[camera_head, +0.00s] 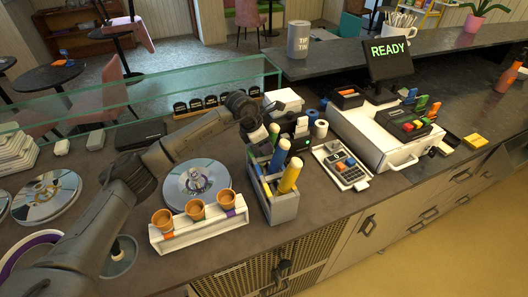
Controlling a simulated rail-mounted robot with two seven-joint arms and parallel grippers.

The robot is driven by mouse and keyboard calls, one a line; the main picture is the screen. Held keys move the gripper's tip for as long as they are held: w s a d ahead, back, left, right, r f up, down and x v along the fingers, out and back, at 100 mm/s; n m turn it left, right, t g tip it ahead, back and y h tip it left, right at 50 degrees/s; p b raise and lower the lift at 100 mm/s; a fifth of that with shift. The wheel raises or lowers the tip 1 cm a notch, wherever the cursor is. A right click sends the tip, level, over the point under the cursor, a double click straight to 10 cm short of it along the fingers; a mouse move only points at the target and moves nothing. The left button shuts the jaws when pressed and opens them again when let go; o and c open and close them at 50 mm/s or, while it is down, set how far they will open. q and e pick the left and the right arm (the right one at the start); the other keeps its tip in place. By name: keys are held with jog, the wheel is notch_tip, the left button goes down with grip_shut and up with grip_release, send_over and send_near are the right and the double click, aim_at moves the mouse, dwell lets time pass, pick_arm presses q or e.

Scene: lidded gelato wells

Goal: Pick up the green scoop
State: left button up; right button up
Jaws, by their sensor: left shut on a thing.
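A grey caddy (285,210) stands on the counter right of centre, with upright scoop handles in it. A blue handle (279,156) and a yellow handle (291,176) show clearly. I cannot clearly make out a green scoop handle; the gripper covers the back of the caddy. My left gripper (268,140) reaches in from the left and points down at the caddy's back end. It is shut on a scoop handle there, whose colour is mostly hidden. My right gripper is not in view.
A white rack (200,229) with several cones stands left of the caddy. A round metal lid (197,184) lies behind it. A keypad tray (341,167) sits right of the caddy, near the register (372,140). A glass guard (150,96) runs behind.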

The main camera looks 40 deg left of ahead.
pick_arm(q)
jog(key=shift+f, duration=0.75)
grip_shut()
jog(key=shift+s, duration=0.1)
jog(key=shift+r, duration=0.1)
notch_tip(320, 180, up, 10)
jog(key=shift+d+f+p, duration=0.1)
jog(key=shift+f+p, duration=0.05)
jog(key=shift+p, duration=0.2)
notch_tip(320, 180, up, 7)
jog(key=p, duration=0.5)
jog(key=shift+p, duration=0.3)
